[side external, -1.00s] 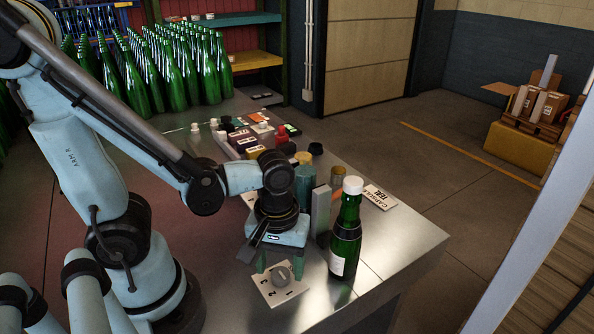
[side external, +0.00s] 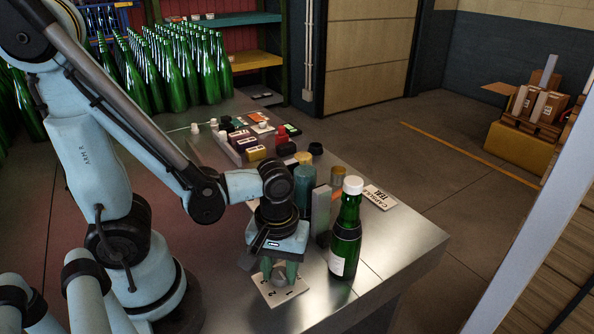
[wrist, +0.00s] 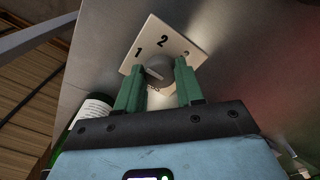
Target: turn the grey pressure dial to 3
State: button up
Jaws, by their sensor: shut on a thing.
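The grey pressure dial (side external: 279,278) sits on a white plate (side external: 296,293) on the bench's front part. In the wrist view the dial (wrist: 157,70) shows between the two green fingers, and the plate (wrist: 150,35) carries the numbers 1, 2 and 3, the 3 partly covered by a finger. My gripper (side external: 279,270) points down over the plate, with its fingers (wrist: 158,78) closed on the sides of the dial. A pale line crosses the dial's face, but I cannot tell for sure which number it points to.
A green bottle with a white cap (side external: 346,230) stands close to the right of my gripper. A grey block (side external: 321,212) and a teal cylinder (side external: 304,185) stand behind it. Small boxes and jars (side external: 255,150) lie farther back. The bench's right front is clear.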

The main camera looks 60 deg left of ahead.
jog(key=shift+m, duration=0.3)
jog(key=m, duration=0.5)
jog(key=shift+a, duration=0.1)
jog(key=m, duration=0.6)
jog(key=shift+m, duration=0.4)
jog(key=m, duration=0.5)
jog(key=shift+a, duration=0.1)
jog(key=m, duration=0.6)
jog(key=shift+w, duration=0.1)
jog(key=shift+m, duration=0.3)
jog(key=o, duration=1.1)
jog(key=shift+c, duration=0.2)
